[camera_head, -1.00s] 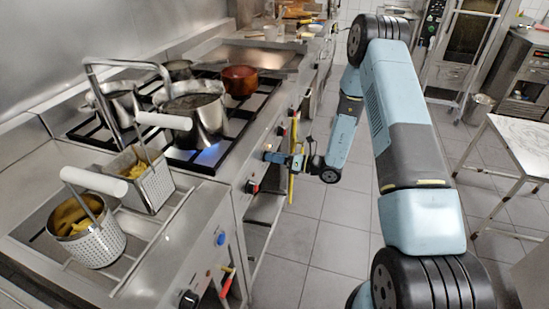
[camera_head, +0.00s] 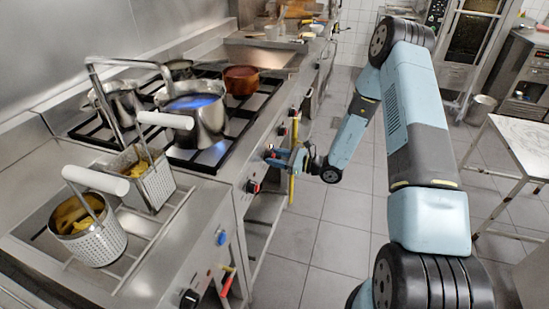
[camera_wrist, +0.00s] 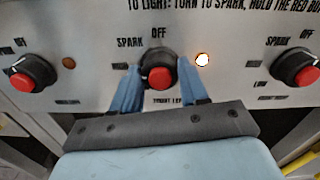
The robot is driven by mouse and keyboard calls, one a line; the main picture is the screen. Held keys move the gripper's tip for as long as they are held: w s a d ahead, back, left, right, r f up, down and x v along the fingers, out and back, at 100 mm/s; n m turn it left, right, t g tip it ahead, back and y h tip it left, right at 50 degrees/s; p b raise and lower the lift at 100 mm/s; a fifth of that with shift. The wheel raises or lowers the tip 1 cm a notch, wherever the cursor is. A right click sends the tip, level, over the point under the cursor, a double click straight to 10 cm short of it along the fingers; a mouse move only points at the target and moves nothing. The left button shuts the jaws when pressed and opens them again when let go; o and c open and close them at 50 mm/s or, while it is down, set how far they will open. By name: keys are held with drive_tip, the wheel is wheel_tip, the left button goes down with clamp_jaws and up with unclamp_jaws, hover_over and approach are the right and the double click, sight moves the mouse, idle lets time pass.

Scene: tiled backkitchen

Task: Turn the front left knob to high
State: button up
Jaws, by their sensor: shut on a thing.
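The knob between my fingers (camera_wrist: 160,72) is round and black with a red centre, under the words SPARK and OFF. The label below it is partly blurred and seems to end in LEFT. My gripper (camera_wrist: 156,82) has one blue finger on each side of this knob and is shut on it. In the head view my gripper (camera_head: 276,156) is at the stove's front panel, and the held knob is hidden there. A lit indicator (camera_wrist: 202,59) glows to the knob's right. A steel pot (camera_head: 207,122) stands on the near burner, with a blue flame (camera_head: 212,150) at its base.
Similar knobs sit to the left (camera_wrist: 32,72) and right (camera_wrist: 298,76) of the held one. A copper pot (camera_head: 241,80) stands farther back. Two fry baskets (camera_head: 90,228) (camera_head: 150,178) are at the near left. A table (camera_head: 520,130) stands right; the tiled floor between is clear.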

drive_tip(key=shift+w+d+f, duration=0.15)
drive_tip(key=shift+d, duration=0.15)
drive_tip(key=o, duration=1.1)
drive_tip(key=shift+a, duration=0.15)
drive_tip(key=shift+c, duration=0.2)
drive_tip(key=v, duration=1.4)
drive_tip(key=shift+a, duration=0.1)
